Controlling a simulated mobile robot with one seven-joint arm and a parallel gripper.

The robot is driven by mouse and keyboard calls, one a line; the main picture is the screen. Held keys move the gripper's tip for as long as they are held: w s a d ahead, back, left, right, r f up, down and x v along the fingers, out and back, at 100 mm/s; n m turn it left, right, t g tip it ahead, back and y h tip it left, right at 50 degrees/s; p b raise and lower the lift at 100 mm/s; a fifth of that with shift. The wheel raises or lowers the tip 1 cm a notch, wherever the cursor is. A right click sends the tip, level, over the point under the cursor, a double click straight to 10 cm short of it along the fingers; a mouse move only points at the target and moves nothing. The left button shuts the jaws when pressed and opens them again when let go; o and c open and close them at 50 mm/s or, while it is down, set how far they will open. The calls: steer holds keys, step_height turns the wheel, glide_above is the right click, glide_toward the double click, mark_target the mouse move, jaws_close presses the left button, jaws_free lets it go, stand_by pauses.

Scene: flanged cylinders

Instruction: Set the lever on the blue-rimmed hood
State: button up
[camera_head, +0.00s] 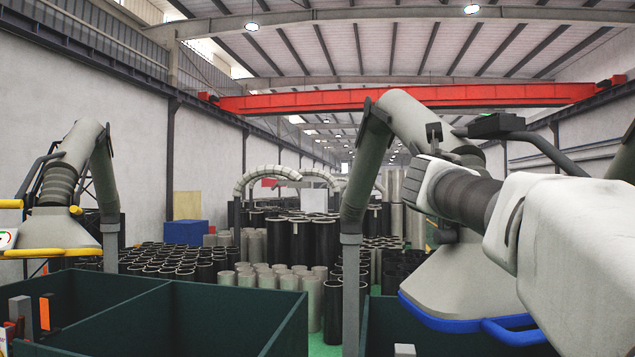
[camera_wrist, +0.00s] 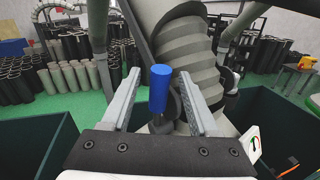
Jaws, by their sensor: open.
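The blue-rimmed hood (camera_head: 455,283) hangs at the right in the head view, a pale flared cone below a jointed duct, partly covered by my arm. In the wrist view its ribbed grey hose (camera_wrist: 188,50) rises behind my gripper (camera_wrist: 159,76). The lever, with a blue cylindrical grip (camera_wrist: 160,88) on a dark base, stands upright between my two grey fingers. The fingers are open, one on each side, with visible gaps to the grip. In the head view my gripper is hard to make out beyond my wrist, and the blue grip does not show.
A yellow-rimmed hood (camera_head: 58,240) hangs at the left. Dark green bins (camera_head: 150,315) stand below the hoods. A grey post (camera_head: 350,290) rises between them. Several black and grey cylinders stand behind.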

steer(key=shift+w+d, duration=0.35)
steer(key=shift+w, duration=0.25)
jaws_close()
stand_by(1.1)
